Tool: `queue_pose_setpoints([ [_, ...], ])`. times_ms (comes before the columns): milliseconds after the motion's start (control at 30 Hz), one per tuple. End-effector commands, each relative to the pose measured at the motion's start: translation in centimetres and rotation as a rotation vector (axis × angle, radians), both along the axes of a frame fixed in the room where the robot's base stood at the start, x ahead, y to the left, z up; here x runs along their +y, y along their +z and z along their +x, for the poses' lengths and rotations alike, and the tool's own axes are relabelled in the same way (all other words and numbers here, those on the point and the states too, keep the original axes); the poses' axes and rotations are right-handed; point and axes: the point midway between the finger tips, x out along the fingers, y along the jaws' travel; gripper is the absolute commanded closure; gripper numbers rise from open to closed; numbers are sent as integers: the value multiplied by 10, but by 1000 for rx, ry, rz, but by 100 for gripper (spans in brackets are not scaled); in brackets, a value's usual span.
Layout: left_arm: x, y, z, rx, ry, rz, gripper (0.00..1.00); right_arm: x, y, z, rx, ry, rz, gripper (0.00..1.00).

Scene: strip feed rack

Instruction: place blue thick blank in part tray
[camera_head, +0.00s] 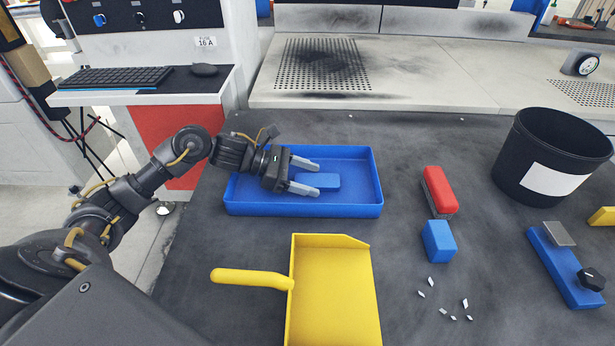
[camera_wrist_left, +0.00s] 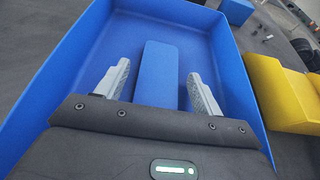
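The blue thick blank (camera_head: 319,181) lies flat inside the blue part tray (camera_head: 304,211), right of its middle. It also shows in the left wrist view (camera_wrist_left: 157,72), on the floor of the tray (camera_wrist_left: 235,70). My left gripper (camera_head: 304,177) reaches into the tray from the left and is open. In the left wrist view its two fingers (camera_wrist_left: 158,85) stand on either side of the blank, with a gap on each side. The near end of the blank is hidden behind the gripper body. My right gripper is not in view.
A yellow dustpan (camera_head: 335,300) lies in front of the tray. A red brush (camera_head: 439,190), a blue block (camera_head: 438,241) and several metal chips (camera_head: 443,310) lie to the right. A black bin (camera_head: 549,150) and a blue fixture (camera_head: 566,268) stand farther right.

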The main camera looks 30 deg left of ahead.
Motion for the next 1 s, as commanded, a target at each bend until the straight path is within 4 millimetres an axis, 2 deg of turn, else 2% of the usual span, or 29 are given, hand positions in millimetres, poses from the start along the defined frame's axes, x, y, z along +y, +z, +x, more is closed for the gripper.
queue_pose_setpoints([
  [333,0,4,0,0,0,0,33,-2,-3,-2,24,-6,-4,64],
  [467,18,9,-8,0,2,4,33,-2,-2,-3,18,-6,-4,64],
  [800,77,35,-37,2,3,5,33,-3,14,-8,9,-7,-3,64],
  [1000,96,45,-47,1,2,2,33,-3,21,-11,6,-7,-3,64],
])
